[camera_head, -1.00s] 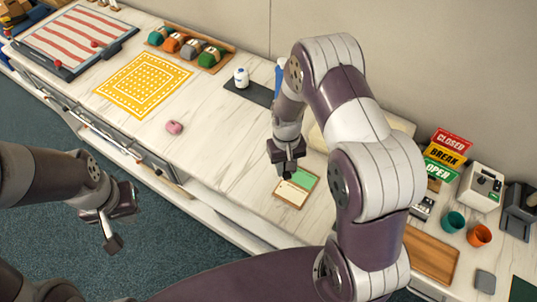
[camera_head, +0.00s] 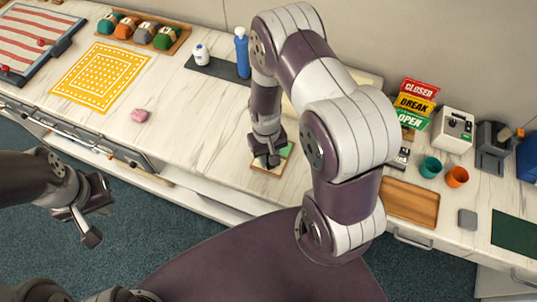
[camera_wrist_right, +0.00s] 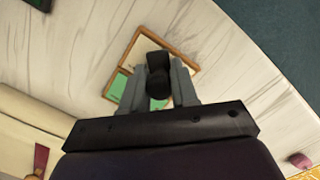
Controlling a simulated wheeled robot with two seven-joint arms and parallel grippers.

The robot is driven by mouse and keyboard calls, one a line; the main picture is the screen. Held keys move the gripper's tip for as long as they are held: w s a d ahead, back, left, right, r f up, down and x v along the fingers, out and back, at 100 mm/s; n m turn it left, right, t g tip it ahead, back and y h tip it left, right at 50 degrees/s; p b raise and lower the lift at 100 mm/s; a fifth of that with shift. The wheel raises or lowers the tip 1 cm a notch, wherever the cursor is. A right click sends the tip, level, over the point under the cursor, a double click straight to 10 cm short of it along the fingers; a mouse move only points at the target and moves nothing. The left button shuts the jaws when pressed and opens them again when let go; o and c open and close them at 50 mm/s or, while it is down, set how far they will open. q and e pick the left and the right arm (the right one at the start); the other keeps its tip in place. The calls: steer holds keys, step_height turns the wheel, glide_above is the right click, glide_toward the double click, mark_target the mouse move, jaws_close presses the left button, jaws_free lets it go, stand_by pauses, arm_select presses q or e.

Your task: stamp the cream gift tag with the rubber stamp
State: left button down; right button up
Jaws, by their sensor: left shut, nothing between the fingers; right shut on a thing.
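The cream gift tag (camera_wrist_right: 142,47) lies beside a green piece (camera_wrist_right: 118,88) on a small wood-rimmed board (camera_wrist_right: 171,44) on the counter. In the head view, the board (camera_head: 256,165) is partly hidden by my right gripper (camera_head: 268,158). That gripper is shut on a small dark thing, seemingly the rubber stamp (camera_wrist_right: 158,75). In the right wrist view, it hangs between the fingers over the board and covers part of it. I cannot tell whether it touches the tag. My left gripper (camera_head: 91,234) is shut and empty, out in front of the counter.
A pink lump (camera_head: 140,115) and a yellow patterned cloth (camera_head: 100,76) lie to the left. A blue bottle (camera_head: 242,53) stands on a dark mat behind. A wooden tray (camera_head: 410,202) and cups (camera_head: 430,167) are to the right.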

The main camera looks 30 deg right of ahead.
steer(key=shift+w, duration=0.25)
steer(key=shift+s, duration=0.15)
steer(key=shift+f+b, duration=0.4)
steer(key=shift+f, duration=0.15)
stand_by(0.4)
stand_by(0.9)
step_height(320, 180, up, 7)
steer(key=p, duration=0.7)
steer(key=shift+r, duration=0.1)
stand_by(0.5)
